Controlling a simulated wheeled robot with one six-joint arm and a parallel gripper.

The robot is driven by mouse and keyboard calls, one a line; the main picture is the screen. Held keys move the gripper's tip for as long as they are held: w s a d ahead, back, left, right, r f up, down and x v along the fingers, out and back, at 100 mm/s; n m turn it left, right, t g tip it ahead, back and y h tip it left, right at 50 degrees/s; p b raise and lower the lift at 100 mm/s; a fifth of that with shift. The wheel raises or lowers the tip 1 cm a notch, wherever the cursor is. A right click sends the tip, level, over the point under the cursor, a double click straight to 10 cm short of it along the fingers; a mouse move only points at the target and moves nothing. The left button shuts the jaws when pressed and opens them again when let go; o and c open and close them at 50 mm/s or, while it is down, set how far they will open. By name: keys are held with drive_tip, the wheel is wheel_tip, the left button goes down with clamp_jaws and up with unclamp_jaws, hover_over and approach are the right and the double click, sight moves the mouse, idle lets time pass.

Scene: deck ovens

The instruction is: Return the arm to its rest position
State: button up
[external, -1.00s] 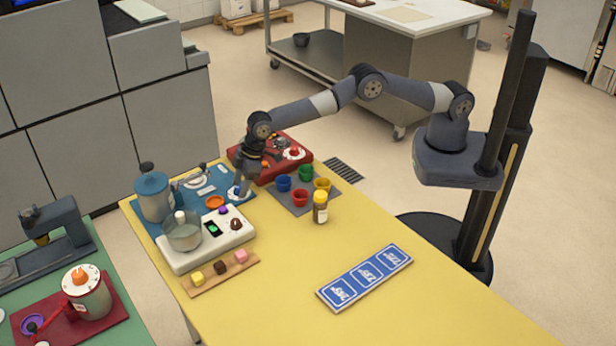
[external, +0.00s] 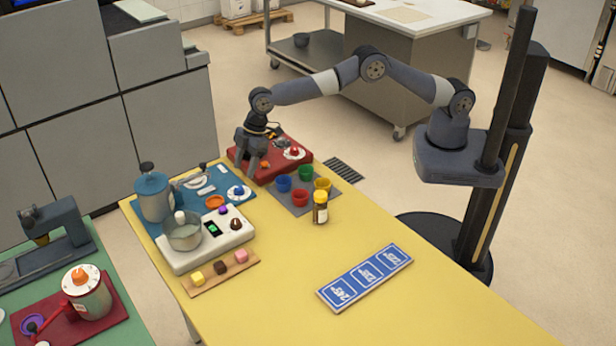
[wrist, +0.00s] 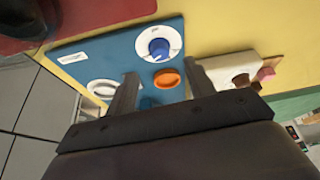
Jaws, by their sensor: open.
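My gripper (external: 252,163) hangs pointing down at the end of my raised arm, above the far end of the yellow table. It also shows in the wrist view (wrist: 163,85), with its two fingers apart and nothing between them. Below it in the wrist view is a blue board with a blue knob (wrist: 159,49) on a white dial and an orange ring (wrist: 167,79). In the external view the knob (external: 239,191) stands clear of the fingers. Part of the red board (external: 267,179) behind the gripper is hidden by it.
Coloured cups on a grey mat (external: 299,209) and a brown bottle (external: 320,207) stand to the right. The table's front right is clear around a blue card panel (external: 364,278).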

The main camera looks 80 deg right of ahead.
drive_tip(key=shift+v, duration=1.1)
drive_tip(key=shift+o, duration=0.3)
idle(0.3)
